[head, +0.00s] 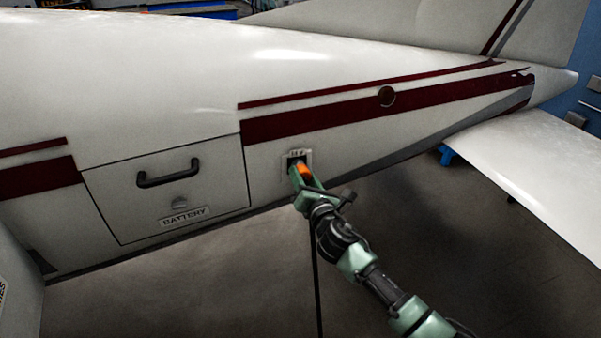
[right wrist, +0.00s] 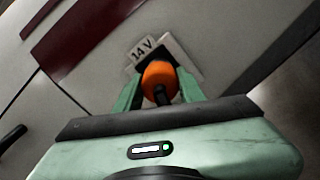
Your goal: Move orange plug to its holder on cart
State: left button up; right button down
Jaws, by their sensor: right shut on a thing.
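The orange plug (head: 305,171) is at the socket plate (head: 298,154) on the aircraft's side. In the right wrist view the orange plug (right wrist: 159,76) sits against the plate marked 14 V (right wrist: 184,52). My right gripper (head: 301,172) is shut on the plug, with one green finger on each side of it in the wrist view (right wrist: 158,88). I cannot tell how deep the plug is in the socket. A dark cable (head: 317,270) hangs down below the gripper. My left gripper is not in view, and no cart or holder shows.
The white aircraft body (head: 150,60) with dark red stripes fills much of the head view. A battery hatch (head: 215,190) with a black handle (head: 168,175) is left of the socket. A white tail surface (head: 530,165) juts out at right. The grey floor (head: 200,290) below looks clear.

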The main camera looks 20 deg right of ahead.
aim_at(305, 178)
jog(key=shift+s+f, duration=0.1)
jog(key=shift+s, duration=0.05)
jog(key=shift+s, duration=0.45)
jog(key=shift+p, duration=0.3)
jog(key=shift+s+d+p, duration=0.1)
jog(key=shift+s+p, duration=0.3)
jog(key=shift+s, duration=1.05)
